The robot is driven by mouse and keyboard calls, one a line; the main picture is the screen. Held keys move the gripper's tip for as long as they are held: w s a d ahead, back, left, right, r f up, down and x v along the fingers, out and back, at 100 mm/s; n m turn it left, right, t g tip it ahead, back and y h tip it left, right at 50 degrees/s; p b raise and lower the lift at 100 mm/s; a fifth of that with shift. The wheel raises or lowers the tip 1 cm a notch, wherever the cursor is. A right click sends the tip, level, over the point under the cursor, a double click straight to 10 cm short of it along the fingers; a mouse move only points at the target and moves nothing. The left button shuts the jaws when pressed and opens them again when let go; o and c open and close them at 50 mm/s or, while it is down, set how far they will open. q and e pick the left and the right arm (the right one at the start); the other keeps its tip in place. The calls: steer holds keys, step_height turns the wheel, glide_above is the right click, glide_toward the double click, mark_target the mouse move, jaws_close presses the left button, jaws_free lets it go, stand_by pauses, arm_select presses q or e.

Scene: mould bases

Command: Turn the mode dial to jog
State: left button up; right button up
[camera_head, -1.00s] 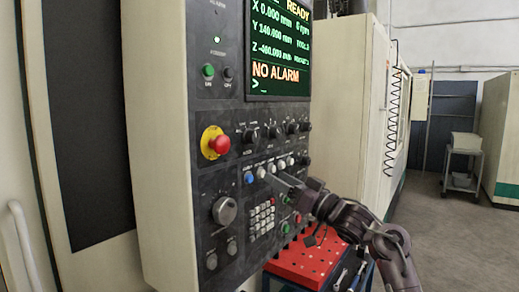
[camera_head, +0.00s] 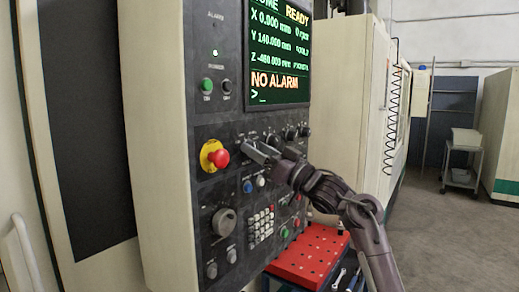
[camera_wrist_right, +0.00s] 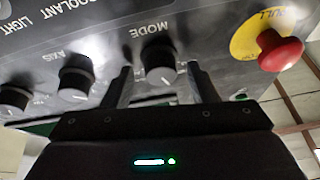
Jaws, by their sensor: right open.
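The mode dial (camera_wrist_right: 160,62) is a dark round knob under the label MODE in the right wrist view. My right gripper (camera_wrist_right: 159,70) is open, with one finger on each side of the dial; I cannot tell whether either finger touches it. In the head view my right gripper (camera_head: 256,149) reaches the panel just right of the red stop button and largely hides the dial. The dial's position marks cannot be read. My left gripper is not in view.
A red emergency stop button (camera_head: 218,158) on a yellow disc sits close left of the gripper. The axis dial (camera_wrist_right: 75,78) is beside the mode dial. Push buttons and a keypad (camera_head: 261,224) lie below. A red perforated tray (camera_head: 312,255) stands under the panel.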

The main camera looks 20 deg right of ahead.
steer(key=c, duration=1)
steer(key=shift+o, duration=0.2)
steer(key=shift+n, duration=0.5)
steer(key=shift+w+d+n+g+y+p, duration=0.1)
steer(key=shift+n+g+y, duration=0.55)
steer(key=shift+n, duration=1)
steer(key=shift+s+a+n+g+y+p, duration=0.15)
steer(key=shift+n+g+y, duration=0.2)
steer(key=shift+n+g, duration=0.95)
steer(key=shift+w+d+n+g+y+p, duration=0.15)
steer(key=shift+n+g+y, duration=0.3)
steer(key=shift+n, duration=1.6)
